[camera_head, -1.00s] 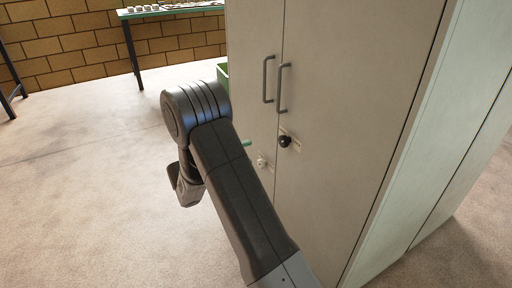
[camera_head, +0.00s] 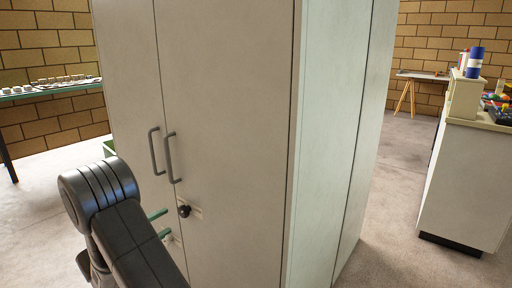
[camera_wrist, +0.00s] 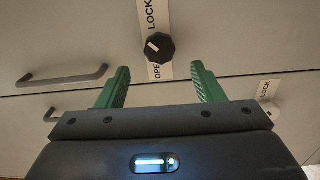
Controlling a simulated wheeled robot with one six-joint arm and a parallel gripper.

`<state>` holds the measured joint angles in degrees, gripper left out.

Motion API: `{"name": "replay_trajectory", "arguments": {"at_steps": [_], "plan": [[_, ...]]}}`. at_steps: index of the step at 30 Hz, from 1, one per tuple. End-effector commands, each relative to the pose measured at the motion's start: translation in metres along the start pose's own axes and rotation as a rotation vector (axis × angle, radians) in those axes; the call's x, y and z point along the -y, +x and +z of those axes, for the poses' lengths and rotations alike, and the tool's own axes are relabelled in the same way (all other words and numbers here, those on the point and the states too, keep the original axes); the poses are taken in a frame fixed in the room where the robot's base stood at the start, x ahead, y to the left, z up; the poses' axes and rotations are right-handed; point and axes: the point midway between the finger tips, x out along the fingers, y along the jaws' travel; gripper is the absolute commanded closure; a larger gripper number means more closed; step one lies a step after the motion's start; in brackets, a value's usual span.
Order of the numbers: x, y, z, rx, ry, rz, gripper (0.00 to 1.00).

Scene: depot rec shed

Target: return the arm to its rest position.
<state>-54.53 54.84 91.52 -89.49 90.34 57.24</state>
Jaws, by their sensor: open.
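My arm rises from the bottom left of the head view, in front of a tall grey two-door cabinet (camera_head: 235,130). My gripper (camera_head: 164,222) shows its green fingers beside the arm, close to the cabinet doors. In the wrist view my gripper (camera_wrist: 160,70) is open, with nothing between its fingers. A black round knob (camera_wrist: 154,47) on a LOCK/OPEN label lies just ahead of the gap, apart from the fingers. The knob also shows in the head view (camera_head: 184,211). Most of the gripper body is hidden behind my arm there.
The cabinet doors are shut, with two grey handles (camera_head: 172,158). A white counter (camera_head: 465,180) stands right; a green-edged table (camera_head: 45,91) stands left. Floor between cabinet and counter is clear.

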Motion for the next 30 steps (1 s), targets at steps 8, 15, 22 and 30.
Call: {"name": "replay_trajectory", "arguments": {"at_steps": [8, 15, 22, 30], "plan": [[0.002, 0.047, 0.000, 0.001, 0.001, 0.000, 0.39], [0.000, 0.062, 0.000, -0.002, 0.000, 0.000, 0.39], [0.000, 0.061, 0.000, -0.002, -0.008, 0.000, 0.39], [-0.001, 0.051, -0.001, -0.003, -0.001, 0.000, 0.39]]}}
